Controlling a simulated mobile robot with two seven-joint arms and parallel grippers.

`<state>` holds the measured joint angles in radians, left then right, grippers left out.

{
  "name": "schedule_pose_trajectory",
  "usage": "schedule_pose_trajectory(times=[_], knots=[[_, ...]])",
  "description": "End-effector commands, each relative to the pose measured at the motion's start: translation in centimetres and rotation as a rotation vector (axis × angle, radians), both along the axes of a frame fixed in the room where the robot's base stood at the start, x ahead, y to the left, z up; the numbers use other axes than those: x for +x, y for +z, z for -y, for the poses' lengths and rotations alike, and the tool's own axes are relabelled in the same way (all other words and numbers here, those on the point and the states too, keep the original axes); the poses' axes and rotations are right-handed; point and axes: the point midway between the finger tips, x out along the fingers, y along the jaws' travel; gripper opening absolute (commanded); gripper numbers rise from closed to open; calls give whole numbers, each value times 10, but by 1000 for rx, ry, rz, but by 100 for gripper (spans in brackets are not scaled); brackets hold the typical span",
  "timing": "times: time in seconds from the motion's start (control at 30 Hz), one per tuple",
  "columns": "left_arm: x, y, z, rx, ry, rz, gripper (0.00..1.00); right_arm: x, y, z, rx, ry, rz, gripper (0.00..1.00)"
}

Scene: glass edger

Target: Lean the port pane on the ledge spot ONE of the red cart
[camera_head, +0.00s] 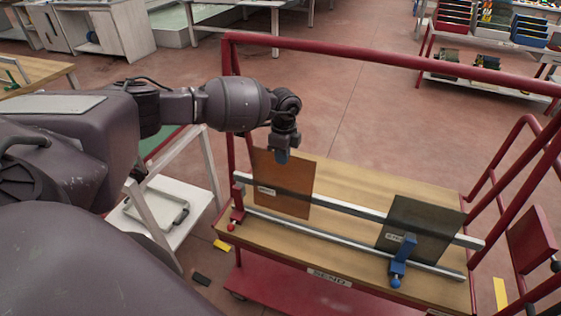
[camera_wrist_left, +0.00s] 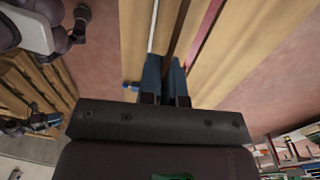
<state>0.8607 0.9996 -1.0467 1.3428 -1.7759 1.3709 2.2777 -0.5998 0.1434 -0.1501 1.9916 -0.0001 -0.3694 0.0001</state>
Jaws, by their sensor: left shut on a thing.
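My left gripper (camera_head: 282,155) is shut on the top edge of a brown, see-through pane (camera_head: 285,192) with a small white label that I cannot read. The pane stands nearly upright over the left part of the red cart (camera_head: 300,44), in front of its pale back rail (camera_head: 345,206). Its lower edge is close to the front rail (camera_head: 320,232); I cannot tell whether it touches. In the left wrist view the blue fingers (camera_wrist_left: 165,80) close on the pane's thin brown edge (camera_wrist_left: 181,30).
A dark pane (camera_head: 425,222) leans on the right part of the cart, with a blue clamp (camera_head: 404,258) in front. A red knob (camera_head: 231,227) is at the ledge's left end. A white trolley (camera_head: 160,208) stands left. The wooden deck (camera_head: 345,240) is bare between the panes.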

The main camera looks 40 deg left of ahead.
Motion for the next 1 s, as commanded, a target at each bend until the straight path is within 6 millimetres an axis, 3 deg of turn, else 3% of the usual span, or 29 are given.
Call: schedule_pose_trajectory(times=[0.23,1.0], knots=[[15,-4,-3,-2,1,1,0,-9,-21,1,-1,-4,-27,43],[10,-46,-2,-1,0,0,0,0,-24,-1,0,2,-7,43]])
